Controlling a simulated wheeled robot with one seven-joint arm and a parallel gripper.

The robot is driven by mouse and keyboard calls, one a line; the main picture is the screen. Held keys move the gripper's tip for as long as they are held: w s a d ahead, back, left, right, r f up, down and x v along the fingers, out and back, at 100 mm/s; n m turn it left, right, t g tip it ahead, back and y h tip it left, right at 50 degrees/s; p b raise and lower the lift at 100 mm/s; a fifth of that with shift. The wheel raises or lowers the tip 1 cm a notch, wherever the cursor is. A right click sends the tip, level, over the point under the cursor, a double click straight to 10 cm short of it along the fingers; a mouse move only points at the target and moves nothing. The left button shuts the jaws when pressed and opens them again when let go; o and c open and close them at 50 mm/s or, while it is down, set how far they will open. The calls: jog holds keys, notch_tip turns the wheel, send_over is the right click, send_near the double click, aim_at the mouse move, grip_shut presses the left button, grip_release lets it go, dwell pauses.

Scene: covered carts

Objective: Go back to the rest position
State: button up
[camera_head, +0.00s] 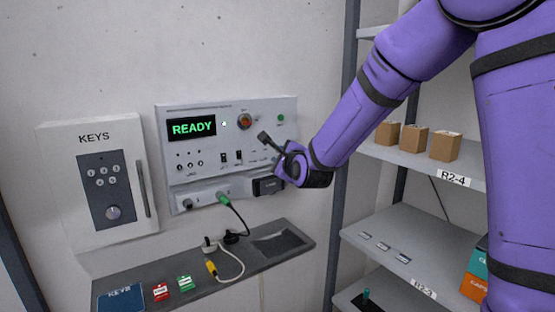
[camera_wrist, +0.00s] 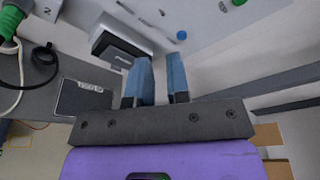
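My gripper (camera_wrist: 164,62) shows in the wrist view with two blue fingers set apart and nothing between them. In the head view my purple arm reaches in from the upper right, and its dark wrist end is in front of the lower right of the wall panel (camera_head: 225,115). A green plug (camera_head: 224,197) with a black cable sits at the panel's lower edge. A dark box-like fitting (camera_head: 268,186) is close to my wrist; it also shows beside the fingers in the wrist view (camera_wrist: 120,48).
A grey KEYS cabinet (camera_head: 95,180) hangs left of the panel. A narrow ledge (camera_head: 235,268) below holds a yellow connector (camera_head: 211,268), red and green tags, and cables. At right, a shelf rack (camera_head: 400,240) holds several small cardboard boxes (camera_head: 414,138), close to my arm.

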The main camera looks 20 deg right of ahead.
jog(key=s+d+r+n+g, duration=0.1)
jog(key=s+d+n+g, duration=0.2)
jog(key=s+n, duration=0.4)
jog(key=s+d+r+n+g+h, duration=0.1)
jog(key=s+n, duration=0.7)
jog(key=s, duration=1.2)
jog(key=s+d+r+n+g+h, duration=0.1)
jog(key=s+d+n+g, duration=0.5)
jog(key=s, duration=0.7)
jog(key=shift+s+r+n+g, duration=0.2)
jog(key=shift+r+n+g, duration=0.4)
jog(key=shift+n, duration=0.5)
jog(key=shift+r, duration=0.1)
